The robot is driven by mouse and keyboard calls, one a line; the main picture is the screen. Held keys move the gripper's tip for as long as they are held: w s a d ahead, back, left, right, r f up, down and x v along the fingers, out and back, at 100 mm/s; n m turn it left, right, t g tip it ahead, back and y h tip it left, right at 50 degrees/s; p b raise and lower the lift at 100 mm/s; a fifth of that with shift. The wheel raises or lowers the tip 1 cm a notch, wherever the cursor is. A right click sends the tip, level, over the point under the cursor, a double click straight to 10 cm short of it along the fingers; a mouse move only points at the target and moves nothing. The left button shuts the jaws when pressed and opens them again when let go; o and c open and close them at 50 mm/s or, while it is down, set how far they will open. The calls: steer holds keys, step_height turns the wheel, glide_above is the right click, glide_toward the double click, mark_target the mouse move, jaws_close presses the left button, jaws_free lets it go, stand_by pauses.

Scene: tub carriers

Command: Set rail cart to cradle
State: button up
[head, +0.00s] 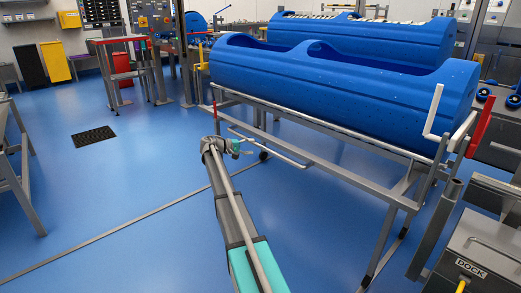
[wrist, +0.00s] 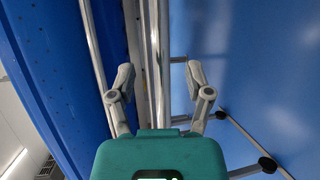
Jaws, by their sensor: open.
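A long blue tub (head: 330,85) lies on a grey metal rail cart (head: 392,197) with legs and casters. A thin push bar (head: 272,146) juts from the cart's near side. My gripper (head: 237,147) is at the left end of this bar, below the tub. In the wrist view my gripper (wrist: 159,75) is open, with its two fingers apart. Metal rails (wrist: 157,50) of the cart run between and beyond the fingers; I cannot tell whether they touch. The tub (wrist: 60,70) fills the left of that view. I cannot tell which part is the cradle.
A grey unit marked DOCK (head: 470,268) stands at lower right. A white handle (head: 433,112) and a red lever (head: 480,126) rise at the cart's right end. A second blue tub (head: 400,35) stands behind. A floor strip (head: 110,234) crosses open blue floor at left, near a black mat (head: 94,136).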

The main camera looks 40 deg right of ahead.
mark_target(259, 147)
steer(key=shift+b+x, duration=0.35)
steer(key=shift+x, duration=2.4)
jaws_close()
